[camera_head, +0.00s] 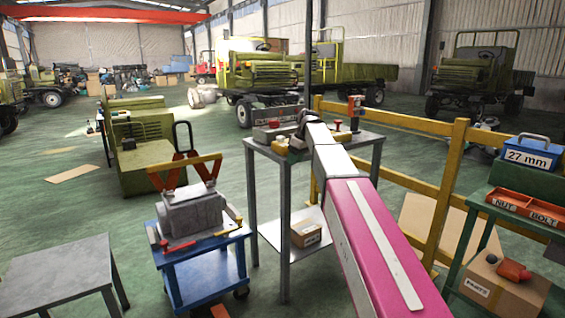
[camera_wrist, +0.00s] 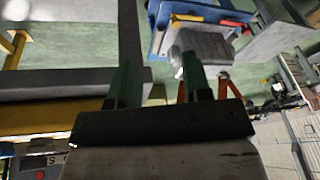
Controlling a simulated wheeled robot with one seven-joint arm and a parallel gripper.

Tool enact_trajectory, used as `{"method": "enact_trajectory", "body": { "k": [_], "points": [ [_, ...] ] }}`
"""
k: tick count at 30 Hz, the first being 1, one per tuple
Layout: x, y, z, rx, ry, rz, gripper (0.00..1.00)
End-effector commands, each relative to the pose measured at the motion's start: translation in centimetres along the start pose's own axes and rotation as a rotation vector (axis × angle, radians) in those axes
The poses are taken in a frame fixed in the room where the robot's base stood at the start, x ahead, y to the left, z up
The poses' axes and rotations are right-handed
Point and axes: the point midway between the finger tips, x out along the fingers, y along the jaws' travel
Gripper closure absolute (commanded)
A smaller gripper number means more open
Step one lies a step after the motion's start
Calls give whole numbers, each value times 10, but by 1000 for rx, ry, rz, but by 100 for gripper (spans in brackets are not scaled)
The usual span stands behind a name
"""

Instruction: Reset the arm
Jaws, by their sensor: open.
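My arm, pink with a pale strip, reaches from the bottom right of the head view up and away to the grey metal table (camera_head: 368,137). Its far end stops over or in front of that table, and my gripper is not clearly visible there. In the wrist view my gripper (camera_wrist: 159,68) shows two dark greenish fingers spread apart on a dark bar. Nothing is held between them. The picture there appears upside down, with a grey engine-like block (camera_wrist: 203,44) on a blue cart (camera_wrist: 157,12) beyond the fingertips.
The blue cart (camera_head: 205,262) with the grey block (camera_head: 190,213) stands left of my arm. A yellow rail (camera_head: 447,190) runs along the right. A bare grey table (camera_head: 60,268) is front left.

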Motion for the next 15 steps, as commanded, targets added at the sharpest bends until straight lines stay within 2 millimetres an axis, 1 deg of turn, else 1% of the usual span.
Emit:
{"method": "enact_trajectory", "body": {
  "k": [1,3,5,6,11,12,14,15],
  "points": [
    [23,-6,23,50,-13,4,55],
    [48,-8,47,120,-29,15,55],
    [69,-11,68,180,-43,24,55],
    [83,-14,81,220,-51,31,55],
    [134,-27,136,373,-86,62,55],
    [145,-31,150,411,-95,68,55],
    [162,-38,171,466,-107,82,55],
    [172,-43,185,502,-114,91,55]
  ]
}}
